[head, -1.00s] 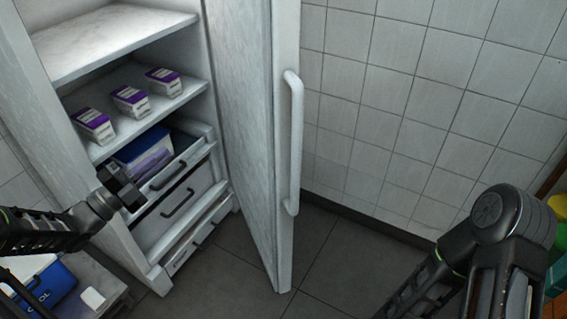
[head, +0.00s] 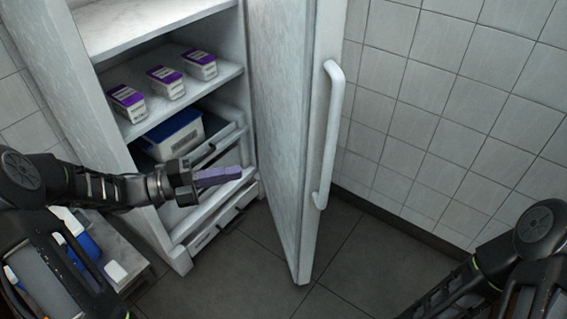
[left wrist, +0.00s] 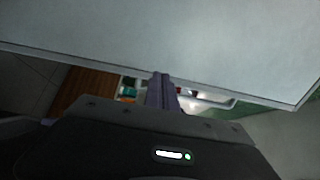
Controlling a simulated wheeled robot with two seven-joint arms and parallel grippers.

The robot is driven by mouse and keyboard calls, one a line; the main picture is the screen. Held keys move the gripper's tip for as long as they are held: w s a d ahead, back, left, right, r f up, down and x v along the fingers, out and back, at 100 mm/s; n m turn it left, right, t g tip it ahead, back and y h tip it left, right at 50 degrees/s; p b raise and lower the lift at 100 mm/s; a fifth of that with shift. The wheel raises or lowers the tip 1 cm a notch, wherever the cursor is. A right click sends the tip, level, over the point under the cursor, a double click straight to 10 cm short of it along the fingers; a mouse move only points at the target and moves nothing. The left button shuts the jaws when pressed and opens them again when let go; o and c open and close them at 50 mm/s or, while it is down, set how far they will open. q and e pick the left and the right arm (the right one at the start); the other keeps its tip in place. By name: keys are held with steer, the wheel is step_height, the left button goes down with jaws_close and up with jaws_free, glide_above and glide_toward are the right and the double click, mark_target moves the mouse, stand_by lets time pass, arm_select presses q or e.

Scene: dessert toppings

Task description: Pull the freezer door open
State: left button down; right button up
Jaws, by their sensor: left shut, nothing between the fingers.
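The freezer (head: 248,140) is a tall white cabinet with its door (head: 285,200) standing wide open to the right. The door's white bar handle (head: 333,135) is on the side facing the tiled wall, and no gripper touches it. My left gripper (head: 232,174) reaches across the front of the lower compartment, with its purple fingers shut, empty and pointing right toward the inner side of the door. In the left wrist view, the fingers (left wrist: 161,92) show close together below a large pale panel. I cannot tell whether they touch anything. My right gripper is out of view.
Several purple-and-white cartons (head: 165,82) stand on a shelf. A blue-and-white tub (head: 172,134) sits in the drawer below, and my left arm hides part of the drawers. Grey floor (head: 345,260) is clear right of the door. A low surface at left holds blue and white items.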

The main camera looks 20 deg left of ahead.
mark_target(297, 160)
arm_select(q)
steer(key=b+x, duration=0.2)
steer(key=x, duration=1)
steer(key=shift+w+d, duration=0.15)
steer(key=shift+d, duration=0.15)
